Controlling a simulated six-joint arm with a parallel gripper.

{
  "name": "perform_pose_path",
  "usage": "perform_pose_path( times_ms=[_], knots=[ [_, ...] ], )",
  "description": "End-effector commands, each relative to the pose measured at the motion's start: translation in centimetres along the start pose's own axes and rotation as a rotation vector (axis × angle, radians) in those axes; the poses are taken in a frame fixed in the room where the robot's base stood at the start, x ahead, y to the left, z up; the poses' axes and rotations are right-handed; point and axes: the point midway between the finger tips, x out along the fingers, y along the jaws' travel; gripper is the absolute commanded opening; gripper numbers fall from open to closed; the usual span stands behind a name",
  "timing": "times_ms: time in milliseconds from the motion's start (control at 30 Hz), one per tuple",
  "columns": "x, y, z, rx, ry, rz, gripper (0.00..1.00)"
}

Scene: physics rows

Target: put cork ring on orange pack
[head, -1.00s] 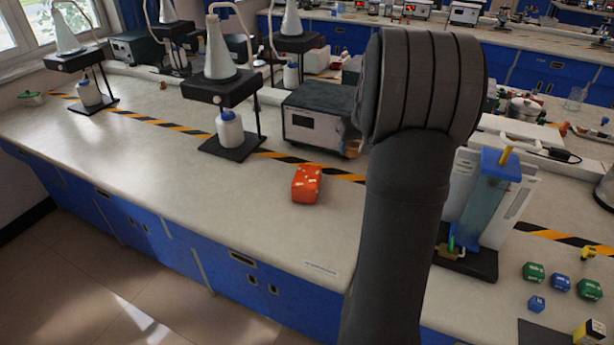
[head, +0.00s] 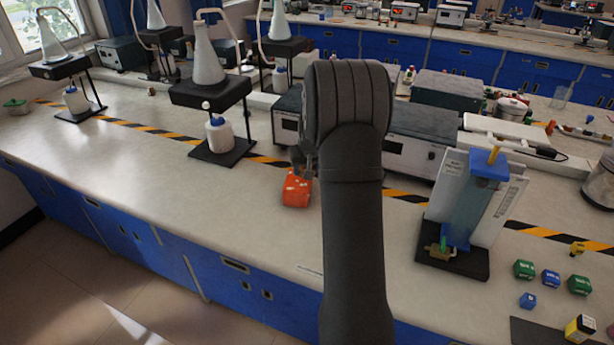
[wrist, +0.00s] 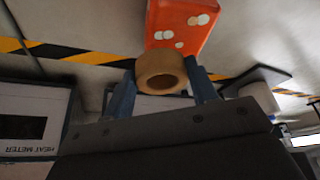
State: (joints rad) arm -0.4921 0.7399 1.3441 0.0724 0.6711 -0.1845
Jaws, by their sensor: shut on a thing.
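The orange pack (head: 297,190) lies on the bench, left of my arm in the head view. It is orange with pale spots, and it also shows at the top of the wrist view (wrist: 180,22). My gripper (wrist: 163,82) is shut on the cork ring (wrist: 161,84), a tan ring held between two blue fingers. In the wrist view the ring lies just below the pack's edge in the picture; I cannot tell whether they touch. In the head view my gripper (head: 305,170) is at the pack's far right side, and the ring is hidden there.
A grey heat meter box (head: 418,146) stands behind my arm. A stand with a white bottle (head: 220,138) is to the left. A blue-topped apparatus (head: 470,205) and several small blocks (head: 550,278) are to the right. The bench front-left is clear.

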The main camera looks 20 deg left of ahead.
Motion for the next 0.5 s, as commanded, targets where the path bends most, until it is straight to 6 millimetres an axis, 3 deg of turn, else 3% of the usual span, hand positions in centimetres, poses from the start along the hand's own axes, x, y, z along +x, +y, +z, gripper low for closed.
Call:
perform_pose_path(
  times_ms=[200, 500],
  knots=[
    [2.9, 0.0, 1.2, 0.0, -0.002, 0.0, 0.31],
    [3.0, 0.0, 1.3, 0.0, -0.001, 0.0, 0.31]
  ],
)
